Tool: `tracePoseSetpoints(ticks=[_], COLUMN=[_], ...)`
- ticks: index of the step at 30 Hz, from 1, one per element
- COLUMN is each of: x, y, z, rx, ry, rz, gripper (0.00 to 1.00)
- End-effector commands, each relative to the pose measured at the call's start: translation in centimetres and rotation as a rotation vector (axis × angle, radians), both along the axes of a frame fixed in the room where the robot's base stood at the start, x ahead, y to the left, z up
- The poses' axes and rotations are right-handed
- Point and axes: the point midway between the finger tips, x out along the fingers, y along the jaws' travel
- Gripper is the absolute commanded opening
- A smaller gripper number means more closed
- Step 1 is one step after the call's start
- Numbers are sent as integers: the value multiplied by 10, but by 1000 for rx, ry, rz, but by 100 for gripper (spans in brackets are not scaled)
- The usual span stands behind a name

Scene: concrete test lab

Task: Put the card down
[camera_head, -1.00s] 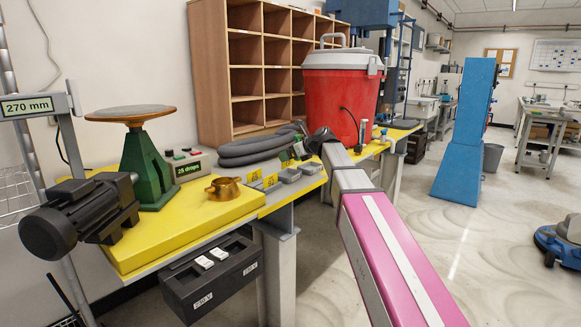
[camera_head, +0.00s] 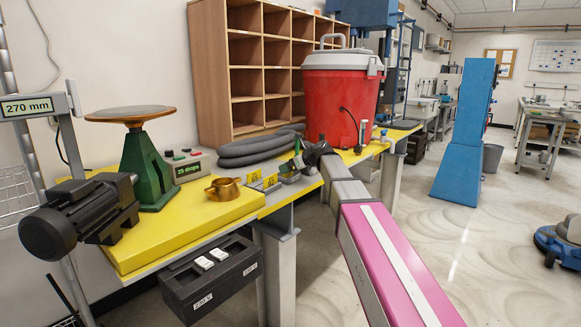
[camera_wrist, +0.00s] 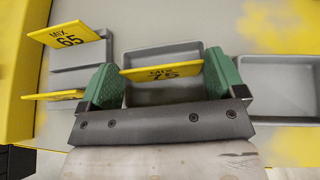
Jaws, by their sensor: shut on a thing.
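My gripper (camera_wrist: 163,90) has green fingers and is shut on a yellow card (camera_wrist: 160,73) with black print, its lower part hidden by the gripper. The card is over a grey tray (camera_wrist: 155,57); I cannot tell whether it touches it. Left of it, a yellow card reading MIX 65 (camera_wrist: 71,36) stands tilted at one grey tray, and another yellow card (camera_wrist: 52,96) is below it. In the head view my gripper (camera_head: 297,163) is low over the trays at the yellow bench's edge, beside two yellow cards (camera_head: 270,181). The held card is not clear there.
Another grey tray (camera_wrist: 286,88), empty, is on the right in the wrist view. On the bench are a brass cup (camera_head: 224,190), coiled grey hose (camera_head: 255,150), a red cooler (camera_head: 335,103) and a green stand (camera_head: 148,170). A black box (camera_head: 215,280) hangs under the bench edge.

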Motion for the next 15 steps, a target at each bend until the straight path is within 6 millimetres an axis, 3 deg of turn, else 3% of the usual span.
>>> tracePoseSetpoints(ticks=[10,15], x=[0,-10], y=[0,-14], z=[2,11], rx=[0,0], ry=[-1,-2], rz=[0,-2], gripper=[100,100])
